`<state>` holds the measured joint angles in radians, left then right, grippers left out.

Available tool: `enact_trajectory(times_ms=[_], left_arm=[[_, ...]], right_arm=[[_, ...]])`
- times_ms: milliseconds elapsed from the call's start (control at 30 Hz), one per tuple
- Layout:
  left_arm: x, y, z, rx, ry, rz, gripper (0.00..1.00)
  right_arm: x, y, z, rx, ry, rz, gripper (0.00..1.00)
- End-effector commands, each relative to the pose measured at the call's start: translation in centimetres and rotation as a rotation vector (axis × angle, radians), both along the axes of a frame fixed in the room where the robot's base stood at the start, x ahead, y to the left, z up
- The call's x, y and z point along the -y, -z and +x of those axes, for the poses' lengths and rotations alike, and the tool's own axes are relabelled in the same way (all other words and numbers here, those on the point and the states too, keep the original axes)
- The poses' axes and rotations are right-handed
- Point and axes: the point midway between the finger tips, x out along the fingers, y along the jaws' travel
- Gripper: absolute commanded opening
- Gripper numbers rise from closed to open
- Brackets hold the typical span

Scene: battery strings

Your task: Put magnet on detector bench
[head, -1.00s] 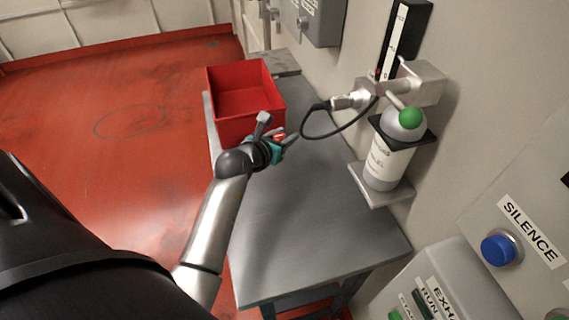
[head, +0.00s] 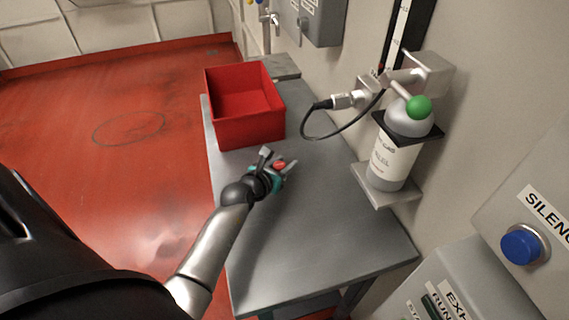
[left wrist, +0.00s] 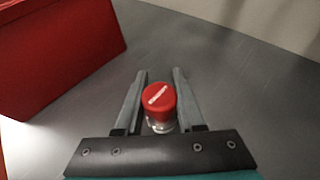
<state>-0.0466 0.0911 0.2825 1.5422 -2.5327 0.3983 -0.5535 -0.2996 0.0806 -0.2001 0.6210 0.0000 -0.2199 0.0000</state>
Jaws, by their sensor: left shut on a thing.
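A small magnet with a red top and a pale mark (left wrist: 158,97) sits between the fingers of my left gripper (left wrist: 159,95) in the left wrist view. In the head view the red magnet (head: 280,164) shows at the fingertips of my left gripper (head: 286,168), which is shut on it. The grey detector bench (head: 310,215) lies under the gripper. I cannot tell whether the magnet touches the bench top. My right gripper is not in view.
A red open bin (head: 250,138) stands on the far part of the bench, also at upper left in the left wrist view (left wrist: 55,55). A gas bottle (head: 388,165) on a wall bracket and a black hose (head: 325,137) are to the right. The near bench top is clear.

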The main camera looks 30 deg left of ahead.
Motion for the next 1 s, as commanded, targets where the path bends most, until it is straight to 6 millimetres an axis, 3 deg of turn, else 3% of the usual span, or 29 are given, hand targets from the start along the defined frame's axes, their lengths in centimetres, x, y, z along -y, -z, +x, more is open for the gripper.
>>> enact_trajectory(times_ms=[67, 100, 333, 667, 1000], left_arm=[[0.0, 0.3, 0.0, 0.000, 0.000, 0.000, 0.00], [0.0, 0.2, 0.0, 0.000, 0.001, 0.000, 0.42], [0.0, 0.2, 0.0, 0.000, 0.000, 0.000, 0.68], [0.0, -0.2, 0.0, 0.000, 0.000, 0.000, 0.68], [0.4, -2.1, -4.8, -0.003, 0.000, 0.000, 0.68]], right_arm=[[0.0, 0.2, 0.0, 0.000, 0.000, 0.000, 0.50], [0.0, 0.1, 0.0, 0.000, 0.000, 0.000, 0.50], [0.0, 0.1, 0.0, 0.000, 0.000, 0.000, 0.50], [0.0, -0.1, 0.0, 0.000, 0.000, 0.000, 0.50], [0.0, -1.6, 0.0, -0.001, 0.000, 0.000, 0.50]])
